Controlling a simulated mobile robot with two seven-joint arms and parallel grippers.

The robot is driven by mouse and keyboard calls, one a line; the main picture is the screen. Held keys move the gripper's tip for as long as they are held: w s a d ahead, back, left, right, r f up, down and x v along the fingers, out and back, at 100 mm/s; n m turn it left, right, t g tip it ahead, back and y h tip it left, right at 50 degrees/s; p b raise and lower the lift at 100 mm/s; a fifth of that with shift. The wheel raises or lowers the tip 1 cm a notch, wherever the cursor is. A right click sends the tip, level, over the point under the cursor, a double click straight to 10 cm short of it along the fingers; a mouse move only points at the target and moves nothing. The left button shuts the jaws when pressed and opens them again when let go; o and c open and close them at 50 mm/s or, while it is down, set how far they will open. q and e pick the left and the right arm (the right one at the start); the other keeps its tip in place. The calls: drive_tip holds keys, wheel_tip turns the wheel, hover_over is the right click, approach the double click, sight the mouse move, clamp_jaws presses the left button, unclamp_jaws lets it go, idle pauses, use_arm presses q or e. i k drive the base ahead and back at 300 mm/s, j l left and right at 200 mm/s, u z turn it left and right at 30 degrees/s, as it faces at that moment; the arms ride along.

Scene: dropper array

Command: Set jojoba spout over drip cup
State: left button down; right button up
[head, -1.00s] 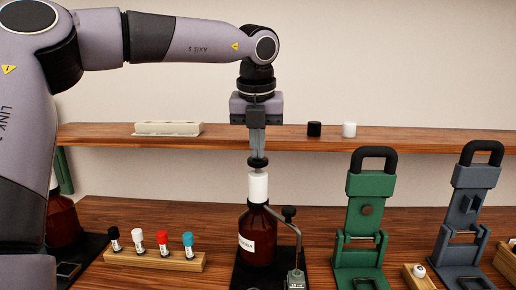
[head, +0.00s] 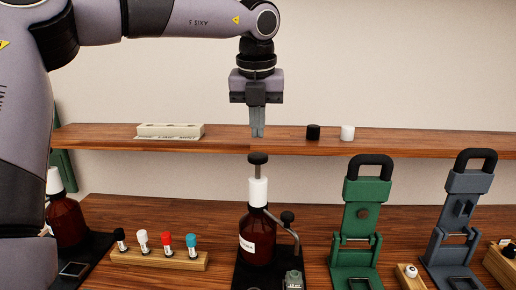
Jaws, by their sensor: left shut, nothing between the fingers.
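A brown bottle (head: 257,243) with a white collar (head: 258,191) stands upright on a black base in the middle of the head view. Its label is only partly readable, so I cannot tell for sure that it is the jojoba. A black plunger knob (head: 258,158) stands raised on a stem above the collar. A grey spout tube (head: 287,230) runs from the bottle to the right and down. A small grey cup-like block (head: 292,280) sits below the spout's end, cut by the bottom edge. My left gripper (head: 257,134) is shut and empty, a little above the knob. My right gripper is out of view.
A rack of capped vials (head: 160,258) stands left of the bottle. Another brown bottle (head: 66,221) is farther left, partly behind my arm. Green (head: 360,220) and blue-grey (head: 463,215) clamp stands are at right. A shelf (head: 400,145) runs behind.

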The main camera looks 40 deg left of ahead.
sight(287, 217)
drive_tip(key=k+l, duration=0.55)
drive_tip(key=l, duration=0.15)
drive_tip(key=k+l, duration=0.6)
drive_tip(key=l, duration=0.15)
